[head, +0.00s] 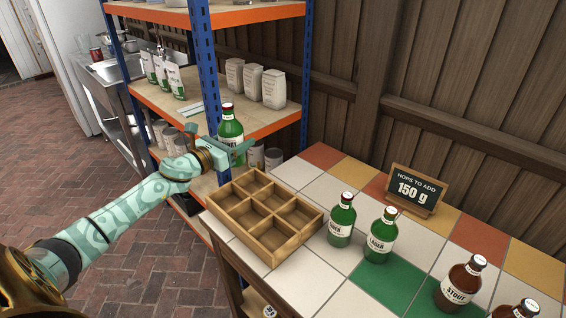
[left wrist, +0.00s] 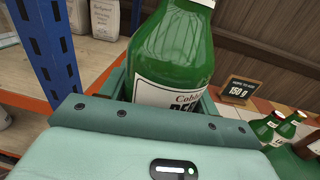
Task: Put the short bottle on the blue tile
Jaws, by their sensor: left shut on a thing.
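My left gripper (head: 234,146) is shut on a green bottle (head: 230,126) with a white label and red-and-white cap. It holds the bottle upright beside the shelf, behind the wooden crate. In the left wrist view the same green bottle (left wrist: 175,55) stands between the fingers, its label partly hidden. Two green bottles stand on the tiled table, one near the crate (head: 341,222) and one labelled lager (head: 380,238). A brown stout bottle (head: 460,286) stands at the lower right. I cannot tell which bottle is the short one.
An empty wooden crate (head: 300,239) with several compartments sits at the table's left end. A chalkboard sign (head: 414,190) reading 150 g stands at the back. Another brown bottle (head: 522,309) is cut off at the bottom right. A blue-and-orange shelf (head: 205,75) holds bags.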

